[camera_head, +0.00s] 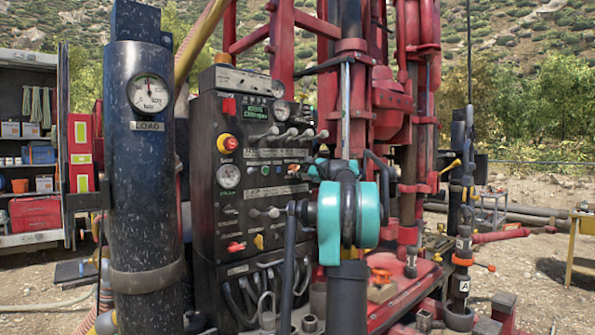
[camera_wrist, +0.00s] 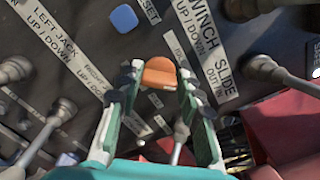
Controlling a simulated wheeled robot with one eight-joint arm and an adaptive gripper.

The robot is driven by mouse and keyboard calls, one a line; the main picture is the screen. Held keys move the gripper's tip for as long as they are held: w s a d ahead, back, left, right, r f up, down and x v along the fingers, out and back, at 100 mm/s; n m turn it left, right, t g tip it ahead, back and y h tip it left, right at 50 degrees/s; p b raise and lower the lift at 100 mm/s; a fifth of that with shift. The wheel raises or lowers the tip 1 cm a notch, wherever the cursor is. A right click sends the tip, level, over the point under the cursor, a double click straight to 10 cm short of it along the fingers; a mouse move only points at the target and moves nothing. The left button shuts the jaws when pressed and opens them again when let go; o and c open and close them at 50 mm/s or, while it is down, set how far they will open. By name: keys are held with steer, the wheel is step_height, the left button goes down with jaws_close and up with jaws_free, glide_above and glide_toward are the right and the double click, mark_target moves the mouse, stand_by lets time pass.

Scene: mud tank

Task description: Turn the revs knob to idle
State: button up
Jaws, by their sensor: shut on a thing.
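An orange knob (camera_wrist: 160,74) sits on the dark control panel (camera_wrist: 60,100), between the fingertips of my gripper (camera_wrist: 159,82) in the wrist view. The fingers are closed in on the knob from both sides.
Several grey levers (camera_wrist: 262,66) stick out around my gripper, with a blue button (camera_wrist: 124,18) above. A red emergency button (camera_head: 227,144) and gauges are on the panel. A black cylinder (camera_head: 145,190) stands left. Red rig parts (camera_head: 415,130) stand right.

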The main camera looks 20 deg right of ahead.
steer(key=shift+n, duration=0.3)
steer(key=n, duration=0.3)
steer(key=shift+n, duration=0.3)
steer(key=n, duration=0.4)
steer(key=shift+f, duration=0.15)
steer(key=shift+n, duration=0.3)
steer(key=o, duration=1.2)
steer(key=shift+c, duration=0.2)
steer(key=shift+s, duration=0.1)
steer(key=v, duration=1.2)
